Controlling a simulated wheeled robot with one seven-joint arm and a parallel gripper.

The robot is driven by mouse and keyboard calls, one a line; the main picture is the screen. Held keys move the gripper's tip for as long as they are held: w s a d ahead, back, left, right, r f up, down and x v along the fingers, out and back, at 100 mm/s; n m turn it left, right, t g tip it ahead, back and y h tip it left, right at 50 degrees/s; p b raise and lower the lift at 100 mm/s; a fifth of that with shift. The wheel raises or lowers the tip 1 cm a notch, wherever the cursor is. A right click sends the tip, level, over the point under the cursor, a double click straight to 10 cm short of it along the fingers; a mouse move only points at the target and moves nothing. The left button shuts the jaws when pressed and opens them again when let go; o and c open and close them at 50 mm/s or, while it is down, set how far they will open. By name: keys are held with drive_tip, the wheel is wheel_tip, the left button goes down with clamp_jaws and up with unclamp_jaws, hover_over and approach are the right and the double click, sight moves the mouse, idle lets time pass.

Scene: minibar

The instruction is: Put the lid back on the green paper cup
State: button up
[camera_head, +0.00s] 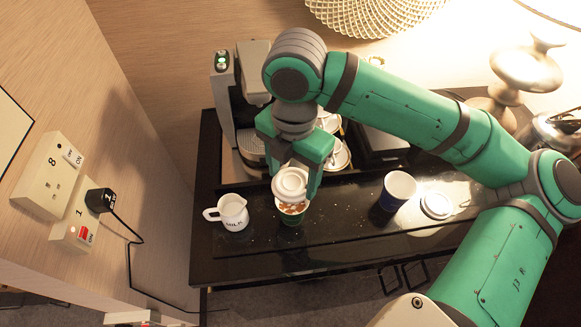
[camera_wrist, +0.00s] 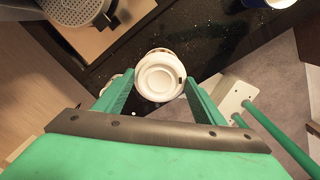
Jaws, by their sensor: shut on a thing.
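A white lid (camera_head: 290,184) is held by my gripper (camera_head: 296,178), which is shut on it. In the wrist view the lid (camera_wrist: 159,76) sits between the two green fingers of my gripper (camera_wrist: 158,85). The green paper cup (camera_head: 291,214) stands upright on the black counter, just below the lid in the head view. Brown and pale contents show in its open mouth, and the lid hides the far part of its rim. I cannot tell whether the lid touches the rim.
A white milk jug (camera_head: 233,212) stands close to the left of the cup. A blue paper cup (camera_head: 397,190) and another white lid (camera_head: 436,204) are to the right on the black counter (camera_head: 340,236). A coffee machine (camera_head: 240,110) and stacked cups stand behind.

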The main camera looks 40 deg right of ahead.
drive_tip(key=shift+f, duration=2.45)
drive_tip(key=shift+w, duration=0.1)
drive_tip(key=shift+s+d, duration=0.1)
drive_tip(key=shift+s, duration=0.15)
drive_tip(key=shift+w, duration=0.15)
drive_tip(key=shift+f, duration=0.2)
idle(0.6)
drive_tip(key=o, duration=1.1)
drive_tip(key=shift+o, duration=0.5)
